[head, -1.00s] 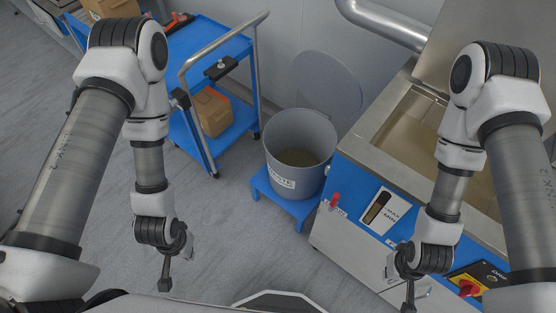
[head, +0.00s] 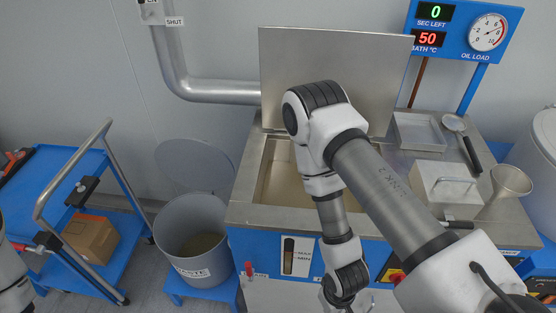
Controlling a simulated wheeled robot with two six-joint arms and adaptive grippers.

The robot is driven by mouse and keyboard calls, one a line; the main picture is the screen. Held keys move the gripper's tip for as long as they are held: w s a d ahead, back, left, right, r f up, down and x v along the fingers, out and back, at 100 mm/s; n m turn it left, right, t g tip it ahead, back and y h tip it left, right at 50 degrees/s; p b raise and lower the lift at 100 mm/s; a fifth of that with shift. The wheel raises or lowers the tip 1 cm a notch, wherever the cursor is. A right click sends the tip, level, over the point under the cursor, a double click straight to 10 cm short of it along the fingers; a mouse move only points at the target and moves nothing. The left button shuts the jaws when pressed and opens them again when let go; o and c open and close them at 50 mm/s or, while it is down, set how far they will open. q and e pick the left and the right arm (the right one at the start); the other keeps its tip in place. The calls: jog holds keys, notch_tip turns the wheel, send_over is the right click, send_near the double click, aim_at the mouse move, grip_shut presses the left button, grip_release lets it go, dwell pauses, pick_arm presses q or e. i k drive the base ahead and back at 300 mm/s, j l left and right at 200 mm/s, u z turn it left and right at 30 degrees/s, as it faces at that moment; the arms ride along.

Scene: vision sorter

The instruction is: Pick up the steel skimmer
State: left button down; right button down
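The steel skimmer (head: 455,123) lies on the steel worktop at the back right in the head view. Its round pale head points to the back left and its black handle (head: 471,154) runs toward the front right. Nothing touches it that I can see. My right arm crosses the middle of the view, in front of the open bath and left of the skimmer. Its wrist reaches the bottom edge, and the fingers are cut off there.
A shallow steel tray (head: 418,131) lies left of the skimmer. A steel box with a handle (head: 443,187) and a funnel (head: 509,182) stand in front. The raised lid (head: 330,70) stands behind the bath. A grey bin (head: 195,220) and blue cart (head: 85,170) are left.

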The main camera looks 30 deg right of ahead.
aim_at(453, 123)
jog(key=z, duration=2.05)
